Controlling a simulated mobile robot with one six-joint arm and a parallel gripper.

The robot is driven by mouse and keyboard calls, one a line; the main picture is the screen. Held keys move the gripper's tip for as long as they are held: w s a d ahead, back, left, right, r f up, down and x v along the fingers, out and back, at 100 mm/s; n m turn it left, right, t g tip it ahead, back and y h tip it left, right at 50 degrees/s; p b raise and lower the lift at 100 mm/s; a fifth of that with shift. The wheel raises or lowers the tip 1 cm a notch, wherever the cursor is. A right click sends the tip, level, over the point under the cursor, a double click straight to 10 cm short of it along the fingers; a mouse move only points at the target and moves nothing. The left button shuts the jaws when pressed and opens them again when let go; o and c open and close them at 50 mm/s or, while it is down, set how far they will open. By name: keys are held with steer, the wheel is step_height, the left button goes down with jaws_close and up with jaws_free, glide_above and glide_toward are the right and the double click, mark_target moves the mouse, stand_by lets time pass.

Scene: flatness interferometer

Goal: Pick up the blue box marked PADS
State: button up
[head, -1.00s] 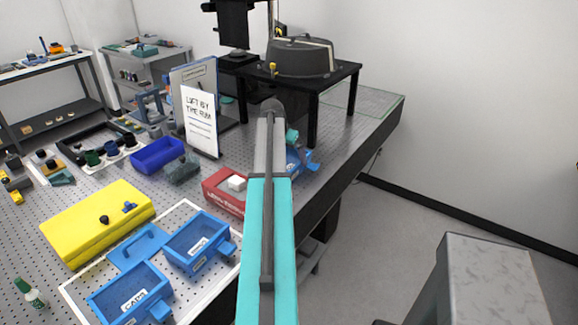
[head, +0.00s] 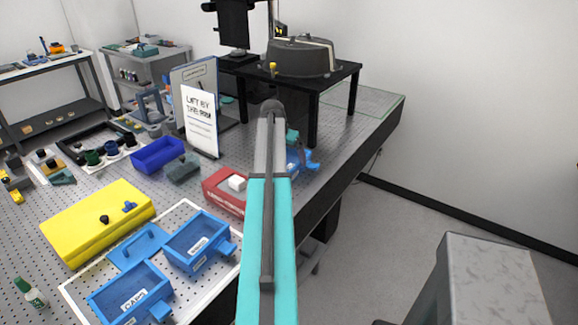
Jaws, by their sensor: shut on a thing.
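A small blue box (head: 295,162) with a tab on its right side shows just right of my arm, near the table's right edge. My arm hides much of it, and I cannot read a PADS mark on it. A teal part of my gripper (head: 292,137) shows just above this box. The jaws are hidden, and my gripper is shut on the blue box. Two other blue boxes sit in the white tray: one marked CAPS (head: 118,283) and one with a label too small to read (head: 187,233).
A red box (head: 217,193) stands just left of my arm. A white sign (head: 200,120) stands behind it. A black raised stand (head: 340,78) carries a grey domed device beyond the blue box. A yellow case (head: 85,218) lies at left.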

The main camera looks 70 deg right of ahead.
steer(key=shift+r, duration=0.2)
steer(key=s+a+r+b, duration=0.5)
steer(key=s+a, duration=0.5)
steer(key=a, duration=0.2)
steer(key=shift+s+b, duration=0.3)
steer(key=shift+b, duration=0.05)
stand_by(0.7)
stand_by(0.6)
